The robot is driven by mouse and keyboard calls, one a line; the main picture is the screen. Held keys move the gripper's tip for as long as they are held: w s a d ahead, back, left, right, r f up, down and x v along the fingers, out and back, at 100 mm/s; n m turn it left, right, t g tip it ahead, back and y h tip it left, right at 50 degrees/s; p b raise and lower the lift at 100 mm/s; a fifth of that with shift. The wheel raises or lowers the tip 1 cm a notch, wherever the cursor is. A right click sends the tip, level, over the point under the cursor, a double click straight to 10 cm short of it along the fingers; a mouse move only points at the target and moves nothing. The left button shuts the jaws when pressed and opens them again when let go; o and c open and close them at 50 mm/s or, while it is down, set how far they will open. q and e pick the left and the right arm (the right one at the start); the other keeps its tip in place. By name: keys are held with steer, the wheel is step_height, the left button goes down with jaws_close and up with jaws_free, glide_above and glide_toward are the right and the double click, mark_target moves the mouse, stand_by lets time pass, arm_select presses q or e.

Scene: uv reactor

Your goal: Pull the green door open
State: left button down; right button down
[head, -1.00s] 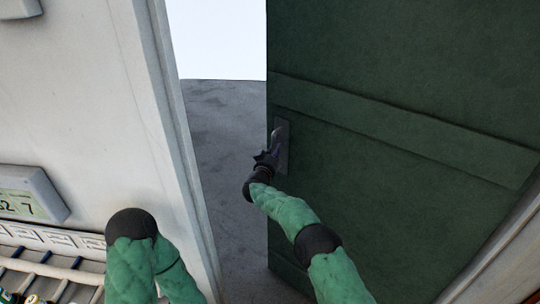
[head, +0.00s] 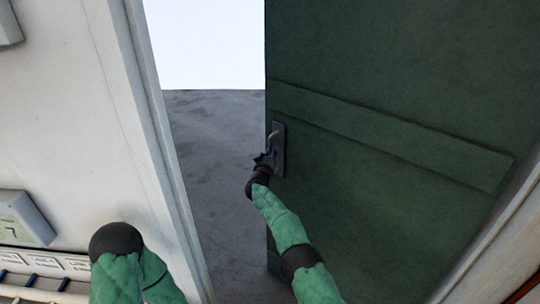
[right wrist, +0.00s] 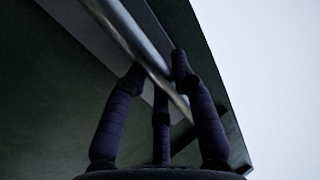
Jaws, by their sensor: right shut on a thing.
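The green door (head: 400,120) stands partly open on the right of the head view, with a raised band across it. Its metal handle on a dark plate (head: 278,150) is near the door's free left edge. My right gripper (head: 266,160) is at the handle. In the right wrist view its dark fingers (right wrist: 160,85) are shut around the handle bar (right wrist: 150,55), beside the green door panel (right wrist: 55,95). My left arm shows at the lower left of the head view, but its gripper is not visible.
A white wall and door frame (head: 140,100) stand to the left of the opening. Grey floor (head: 215,150) shows through the gap. A box with a display (head: 25,218) and a rack (head: 45,265) are at the lower left. A pale frame edge (head: 490,250) is at the lower right.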

steer(key=shift+d+f, duration=0.15)
steer(key=c, duration=1)
jaws_free()
steer(key=shift+s, duration=0.2)
steer(key=v, duration=1.1)
steer(key=shift+s, duration=0.25)
